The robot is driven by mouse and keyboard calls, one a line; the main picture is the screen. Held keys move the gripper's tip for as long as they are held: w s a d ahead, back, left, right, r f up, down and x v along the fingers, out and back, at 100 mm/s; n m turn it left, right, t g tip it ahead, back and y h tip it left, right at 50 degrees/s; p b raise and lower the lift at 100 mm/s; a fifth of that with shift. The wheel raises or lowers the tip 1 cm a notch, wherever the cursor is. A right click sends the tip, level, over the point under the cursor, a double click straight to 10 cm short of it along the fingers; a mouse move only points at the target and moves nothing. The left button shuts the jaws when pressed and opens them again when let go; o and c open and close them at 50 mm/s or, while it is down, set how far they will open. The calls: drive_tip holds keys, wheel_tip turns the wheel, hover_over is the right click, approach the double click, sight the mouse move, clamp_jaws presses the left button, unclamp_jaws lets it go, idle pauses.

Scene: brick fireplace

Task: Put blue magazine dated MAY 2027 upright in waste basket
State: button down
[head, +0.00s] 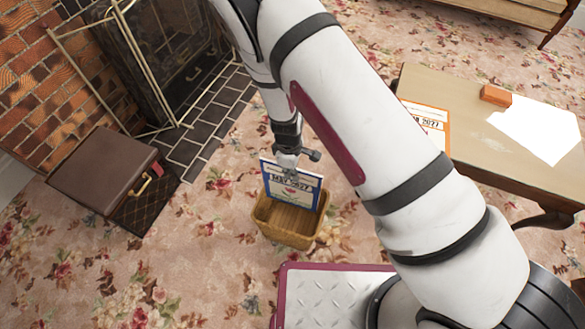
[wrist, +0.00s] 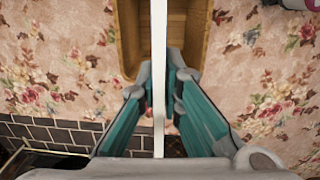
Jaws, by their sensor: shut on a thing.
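The blue magazine (head: 294,187) with "MAY 2027" on it stands upright in the head view, its lower part at the opening of the waste basket (head: 287,232). My gripper (head: 288,163) is shut on its top edge. In the wrist view the magazine (wrist: 159,60) shows edge-on as a thin pale strip between the fingers of my gripper (wrist: 159,95). The tan basket (wrist: 128,35) lies below it there, with walls on both sides of the strip.
A low table (head: 433,85) at right holds an orange-bordered magazine (head: 430,118), a brick-coloured block (head: 496,95) and white paper (head: 540,130). A brown case (head: 105,170) lies at left by the brick fireplace (head: 40,75). Flowered carpet (head: 200,265) around the basket is mostly clear.

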sight(291, 184)
drive_tip(key=shift+f+b, duration=5.4)
drive_tip(key=shift+f, duration=4.6)
drive_tip(key=c, duration=1.7)
unclamp_jaws()
drive_tip(key=shift+o, duration=0.2)
drive_tip(key=r, duration=1.2)
drive_tip(key=shift+a, duration=0.3)
drive_tip(key=shift+f, duration=0.1)
